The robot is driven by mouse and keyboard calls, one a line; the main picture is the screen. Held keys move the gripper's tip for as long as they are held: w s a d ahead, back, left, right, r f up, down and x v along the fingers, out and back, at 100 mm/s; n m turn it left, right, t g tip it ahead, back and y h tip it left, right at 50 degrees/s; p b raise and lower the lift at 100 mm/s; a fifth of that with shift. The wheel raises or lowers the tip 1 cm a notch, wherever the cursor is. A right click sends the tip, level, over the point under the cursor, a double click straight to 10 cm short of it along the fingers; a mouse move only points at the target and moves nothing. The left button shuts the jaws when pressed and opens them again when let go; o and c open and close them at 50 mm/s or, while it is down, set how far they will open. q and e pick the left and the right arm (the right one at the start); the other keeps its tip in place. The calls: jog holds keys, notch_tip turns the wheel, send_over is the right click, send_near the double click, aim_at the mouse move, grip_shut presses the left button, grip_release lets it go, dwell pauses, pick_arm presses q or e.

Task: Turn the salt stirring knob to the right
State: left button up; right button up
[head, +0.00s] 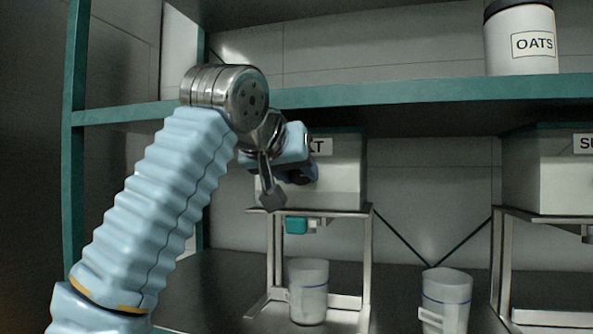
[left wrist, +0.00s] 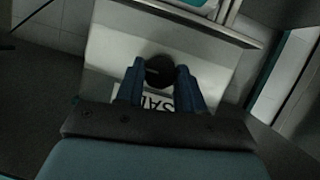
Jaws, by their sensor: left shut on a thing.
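The salt dispenser (head: 345,183) is a pale box on a metal stand under the shelf, its label partly covered by my arm. In the left wrist view its pale front face (left wrist: 107,50) carries a round black stirring knob (left wrist: 160,70), with part of the "SALT" label beside it. My left gripper (head: 304,172) is at the dispenser's front. Its two blue fingers (left wrist: 160,80) sit on either side of the knob and are shut on it. In the head view the gripper hides the knob. My right gripper is not in view.
A white cup (head: 308,290) stands under the salt dispenser, and another cup (head: 446,300) stands to its right. A second dispenser (head: 548,185) is at the right. The green shelf (head: 420,95) runs above, with an oats canister (head: 521,42) on it.

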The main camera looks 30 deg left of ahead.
pick_arm(q)
jog(key=o, duration=1)
jog(key=shift+d+f, duration=0.1)
jog(key=shift+o, duration=0.2)
jog(key=v, duration=0.7)
jog(key=shift+s, duration=0.25)
